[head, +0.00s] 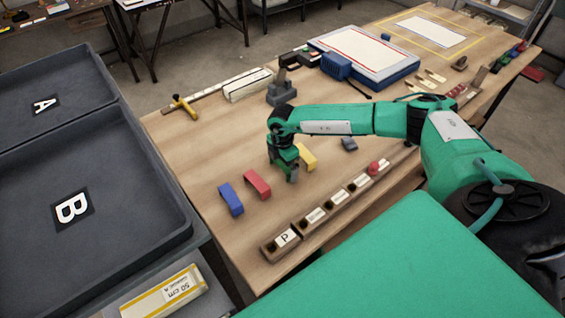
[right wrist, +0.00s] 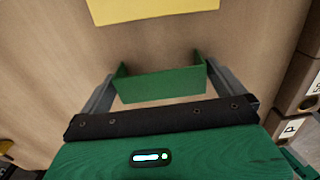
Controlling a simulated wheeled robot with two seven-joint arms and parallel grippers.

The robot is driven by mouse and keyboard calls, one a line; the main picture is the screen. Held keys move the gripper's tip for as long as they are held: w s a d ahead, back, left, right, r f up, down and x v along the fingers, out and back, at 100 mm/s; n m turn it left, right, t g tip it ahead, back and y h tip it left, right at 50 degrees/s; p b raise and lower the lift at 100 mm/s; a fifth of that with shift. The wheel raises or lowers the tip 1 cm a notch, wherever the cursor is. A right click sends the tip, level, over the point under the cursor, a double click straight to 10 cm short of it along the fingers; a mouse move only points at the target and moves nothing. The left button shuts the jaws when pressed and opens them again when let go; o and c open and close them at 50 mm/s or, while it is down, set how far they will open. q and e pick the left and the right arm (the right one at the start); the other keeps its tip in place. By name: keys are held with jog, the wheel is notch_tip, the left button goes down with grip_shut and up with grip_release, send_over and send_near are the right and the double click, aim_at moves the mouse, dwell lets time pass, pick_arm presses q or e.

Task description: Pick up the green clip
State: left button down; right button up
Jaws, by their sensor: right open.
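The green clip (right wrist: 160,84) is a bracket-shaped piece on the wooden table in the right wrist view. It lies between the two grey fingers of my right gripper (right wrist: 158,74), one finger beside each end. The gripper is open, and I cannot tell whether a finger touches the clip. In the head view, my right gripper (head: 290,174) points down at the table between the red and yellow clips. There the green clip is hidden or cannot be told apart from the green gripper. My left gripper is not in view.
The red clip (head: 257,184) and blue clip (head: 230,199) lie left of the gripper. The yellow clip (head: 307,156) lies close on its right. A row of labelled wooden holders (head: 312,218) runs along the near table edge. Dark trays (head: 150,165) stand left.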

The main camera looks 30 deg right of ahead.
jog(key=c, duration=0.4)
jog(key=shift+c, duration=0.2)
